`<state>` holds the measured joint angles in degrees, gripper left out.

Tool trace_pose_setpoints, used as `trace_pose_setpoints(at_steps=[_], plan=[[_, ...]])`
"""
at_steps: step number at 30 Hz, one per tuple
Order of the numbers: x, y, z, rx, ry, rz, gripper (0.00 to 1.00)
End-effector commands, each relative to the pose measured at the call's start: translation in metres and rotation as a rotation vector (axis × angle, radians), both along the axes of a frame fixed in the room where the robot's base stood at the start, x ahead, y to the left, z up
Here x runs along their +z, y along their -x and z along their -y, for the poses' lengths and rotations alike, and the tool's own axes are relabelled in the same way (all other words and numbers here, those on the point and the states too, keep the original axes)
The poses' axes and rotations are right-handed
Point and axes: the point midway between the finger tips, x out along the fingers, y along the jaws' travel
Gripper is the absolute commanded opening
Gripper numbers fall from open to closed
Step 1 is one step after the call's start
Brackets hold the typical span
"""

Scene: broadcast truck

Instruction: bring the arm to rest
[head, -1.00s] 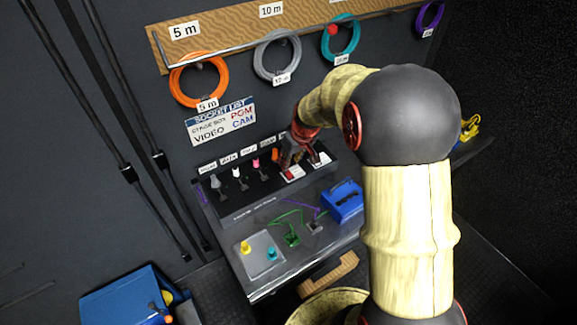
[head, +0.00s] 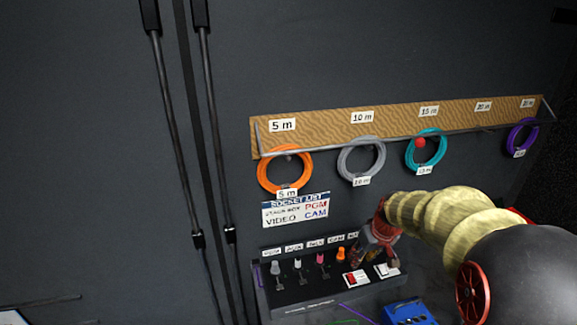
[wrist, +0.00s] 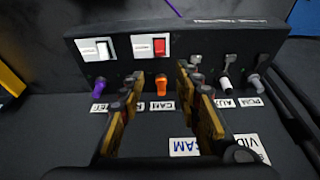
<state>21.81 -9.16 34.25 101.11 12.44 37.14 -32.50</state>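My gripper (head: 372,248) is at the right part of the socket panel (head: 300,296), in front of the wall, with my arm reaching in from the lower right. In the wrist view my gripper (wrist: 160,112) shows its two fingers spread apart with nothing between them. Beyond the gap, an orange plug (wrist: 162,86) stands in the panel. Whether the fingers touch the panel cannot be told. The right finger hides part of the plug row.
The panel carries several plugs, a red switch (wrist: 159,46) and a white switch (wrist: 102,49). Coiled cables, such as the orange coil (head: 285,170), hang from a wooden rail (head: 320,128). A blue box (head: 410,312) is below the panel.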

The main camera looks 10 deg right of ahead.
Motion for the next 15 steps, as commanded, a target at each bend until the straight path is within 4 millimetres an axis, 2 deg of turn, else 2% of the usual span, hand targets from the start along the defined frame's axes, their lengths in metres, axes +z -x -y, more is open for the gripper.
trace_pose_setpoints(at_steps=[5,7,9,11,15], plan=[[-0.003,0.006,-0.002,-0.066,-0.030,-0.022,0.33],[-0.014,0.023,-0.008,-0.109,-0.054,-0.068,0.33],[-0.017,0.045,-0.014,-0.157,-0.072,-0.112,0.33],[-0.010,0.065,-0.022,-0.193,-0.079,-0.133,0.33],[0.017,0.107,-0.049,-0.238,-0.076,-0.152,0.33]])
